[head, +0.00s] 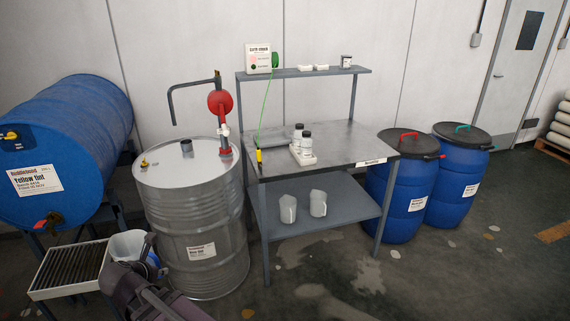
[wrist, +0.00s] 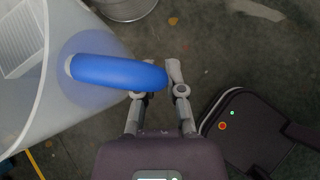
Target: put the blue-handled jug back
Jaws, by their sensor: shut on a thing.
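The blue-handled jug is a translucent white jug with a thick blue handle. In the head view the jug (head: 128,245) is at the lower left, beside the slatted drip tray, partly hidden by my arm. In the wrist view the jug (wrist: 85,120) fills the left side and its blue handle (wrist: 115,72) reaches between my fingers. My gripper (wrist: 172,78) is shut on the handle. Two similar white jugs, the left one (head: 288,208) and the right one (head: 318,203), stand on the lower shelf of the grey workbench (head: 345,215). Their handles are not clearly visible.
A blue drum (head: 75,140) lies on a stand above the drip tray (head: 62,270). A steel drum (head: 195,225) with a red pump stands between it and the bench. Two blue barrels (head: 395,190) stand right of the bench. The floor in front of the bench is open, with stains.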

